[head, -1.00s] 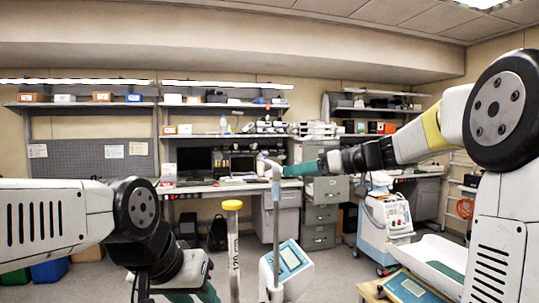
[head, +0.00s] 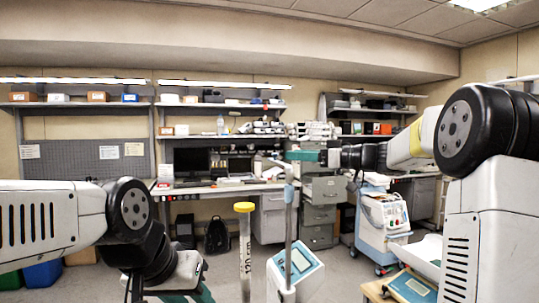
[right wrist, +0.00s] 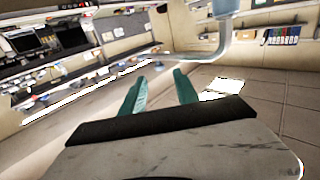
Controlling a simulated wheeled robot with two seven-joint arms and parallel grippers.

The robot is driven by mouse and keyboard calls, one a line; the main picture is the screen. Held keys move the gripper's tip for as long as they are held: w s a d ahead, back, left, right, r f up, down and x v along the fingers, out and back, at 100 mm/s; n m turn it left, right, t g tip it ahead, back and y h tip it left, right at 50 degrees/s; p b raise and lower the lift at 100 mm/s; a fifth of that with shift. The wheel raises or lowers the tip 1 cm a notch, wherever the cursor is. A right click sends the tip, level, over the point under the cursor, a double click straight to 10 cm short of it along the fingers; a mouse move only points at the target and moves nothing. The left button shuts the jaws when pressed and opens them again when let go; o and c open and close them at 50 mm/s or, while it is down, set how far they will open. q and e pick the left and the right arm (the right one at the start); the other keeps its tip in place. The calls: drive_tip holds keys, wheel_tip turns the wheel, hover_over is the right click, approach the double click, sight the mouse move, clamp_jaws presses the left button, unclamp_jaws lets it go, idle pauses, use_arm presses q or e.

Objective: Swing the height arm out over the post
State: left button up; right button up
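The height arm (head: 279,163) is a short grey bar at the top of a thin grey column (head: 289,215), which rises from a white unit with a blue display (head: 296,266). The arm points left and away from me. The post (head: 245,255), marked 120 cm with a yellow cap (head: 244,207), stands left of the column. My right gripper (head: 290,155) has teal fingers near the column's top; the right wrist view shows them apart and empty (right wrist: 160,85), with a grey-blue bent bar (right wrist: 218,40) beyond them. My left gripper (head: 195,297) is cut off at the lower edge.
A blue-white medical cart (head: 383,222) stands to the right, with a small table holding a tablet (head: 410,287) in front of it. Desks with monitors (head: 192,161) and a grey drawer cabinet (head: 322,205) line the back. Open floor lies behind the post.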

drive_tip(key=x, duration=0.7)
drive_tip(key=shift+w+a, duration=0.2)
drive_tip(key=shift+a, duration=0.15)
clamp_jaws()
drive_tip(key=shift+r, duration=0.1)
idle(1.0)
